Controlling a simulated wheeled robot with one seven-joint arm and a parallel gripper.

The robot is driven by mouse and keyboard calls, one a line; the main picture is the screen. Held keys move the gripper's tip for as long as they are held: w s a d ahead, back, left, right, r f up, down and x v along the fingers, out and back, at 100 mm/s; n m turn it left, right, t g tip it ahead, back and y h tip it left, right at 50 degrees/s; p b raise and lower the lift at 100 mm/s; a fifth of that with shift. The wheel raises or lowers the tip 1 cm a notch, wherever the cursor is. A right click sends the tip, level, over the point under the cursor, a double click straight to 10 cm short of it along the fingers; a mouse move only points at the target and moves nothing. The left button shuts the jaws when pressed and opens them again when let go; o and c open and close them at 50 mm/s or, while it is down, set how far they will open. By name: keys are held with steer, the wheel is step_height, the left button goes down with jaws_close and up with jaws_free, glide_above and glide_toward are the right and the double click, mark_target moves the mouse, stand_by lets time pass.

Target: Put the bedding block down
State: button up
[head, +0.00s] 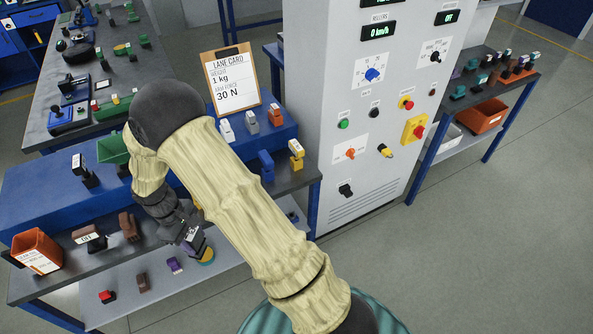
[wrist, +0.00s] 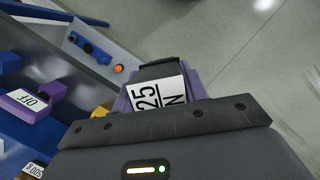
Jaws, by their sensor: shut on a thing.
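My gripper (head: 192,236) hangs pointing down at the front edge of the dark bench (head: 165,222), below my bent arm. In the wrist view my gripper (wrist: 165,120) is shut on a dark and purple block with a white label reading 25 N (wrist: 158,92), which I take to be the bedding block. In the head view the held block is small and mostly hidden by my wrist. I cannot tell there whether it touches anything.
A blue raised step (head: 50,205) runs behind, with several labelled blocks and the lane card (head: 231,80). An orange bin (head: 37,252) stands at the left. Brown blocks (head: 128,226) sit on the bench. A grey control cabinet (head: 370,150) stands right.

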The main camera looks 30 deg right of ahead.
steer(key=w+d+f+m+g+y, duration=0.1)
steer(key=w+d+f+m+y, duration=0.1)
steer(key=d+m, duration=0.6)
steer(key=d+f, duration=0.1)
steer(key=d, duration=0.4)
steer(key=shift+d+f+m, duration=0.3)
steer(key=shift+f+m, duration=0.1)
steer(key=shift+w, duration=0.1)
